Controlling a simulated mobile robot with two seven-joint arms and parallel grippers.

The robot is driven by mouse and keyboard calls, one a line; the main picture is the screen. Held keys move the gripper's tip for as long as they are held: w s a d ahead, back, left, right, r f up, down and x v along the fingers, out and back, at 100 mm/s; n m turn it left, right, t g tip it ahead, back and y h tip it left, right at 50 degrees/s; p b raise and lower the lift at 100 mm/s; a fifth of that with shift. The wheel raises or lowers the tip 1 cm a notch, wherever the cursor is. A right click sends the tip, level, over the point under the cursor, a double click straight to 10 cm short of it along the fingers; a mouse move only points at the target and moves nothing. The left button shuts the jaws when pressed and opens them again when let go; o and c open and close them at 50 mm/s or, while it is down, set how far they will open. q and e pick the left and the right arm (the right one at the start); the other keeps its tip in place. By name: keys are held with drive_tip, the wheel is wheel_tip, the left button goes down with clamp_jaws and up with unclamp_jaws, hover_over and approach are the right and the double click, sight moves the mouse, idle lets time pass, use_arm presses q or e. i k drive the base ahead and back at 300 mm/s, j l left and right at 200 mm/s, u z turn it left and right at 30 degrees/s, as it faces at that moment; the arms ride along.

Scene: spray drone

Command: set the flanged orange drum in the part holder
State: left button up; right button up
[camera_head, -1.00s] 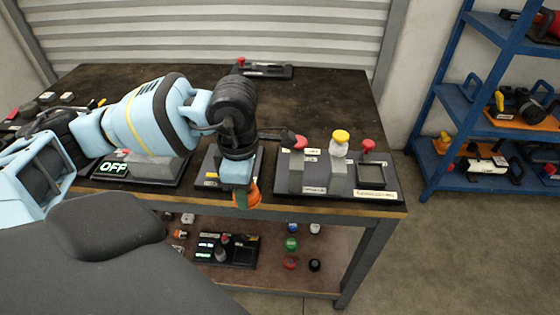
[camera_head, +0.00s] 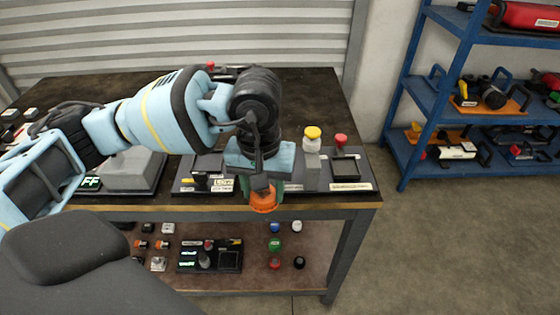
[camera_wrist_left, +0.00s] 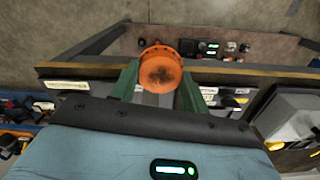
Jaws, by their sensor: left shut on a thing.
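My left gripper (camera_head: 264,188) is shut on the flanged orange drum (camera_head: 263,201), just in front of the table's front edge. In the left wrist view the drum (camera_wrist_left: 160,69) sits between the green fingers, its round, dark-smudged face showing. A black station base (camera_head: 366,188) lies along the table's front edge. It carries grey blocks, a white piece with a yellow top (camera_head: 312,139), a red knob (camera_head: 341,140) and a square framed recess (camera_head: 346,166) at its right end. Its middle is hidden behind my gripper. I cannot tell which part is the part holder. My right gripper is not in view.
The dark table (camera_head: 310,95) has free room behind the stations. The lower shelf (camera_head: 300,285) holds a small panel (camera_head: 212,256) and several coloured caps. A blue rack (camera_head: 402,150) stands at right.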

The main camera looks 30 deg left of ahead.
sight(208, 162)
drive_tip(key=i+l, duration=0.1)
drive_tip(key=l, duration=0.25)
drive_tip(key=i+l, duration=0.15)
drive_tip(key=l, duration=0.15)
drive_tip(key=i+l, duration=0.1)
drive_tip(key=l, duration=0.25)
drive_tip(key=i+l, duration=0.1)
drive_tip(key=l, duration=0.2)
drive_tip(key=u, duration=1.05)
drive_tip(key=i+u, duration=0.15)
drive_tip(key=i, duration=0.35)
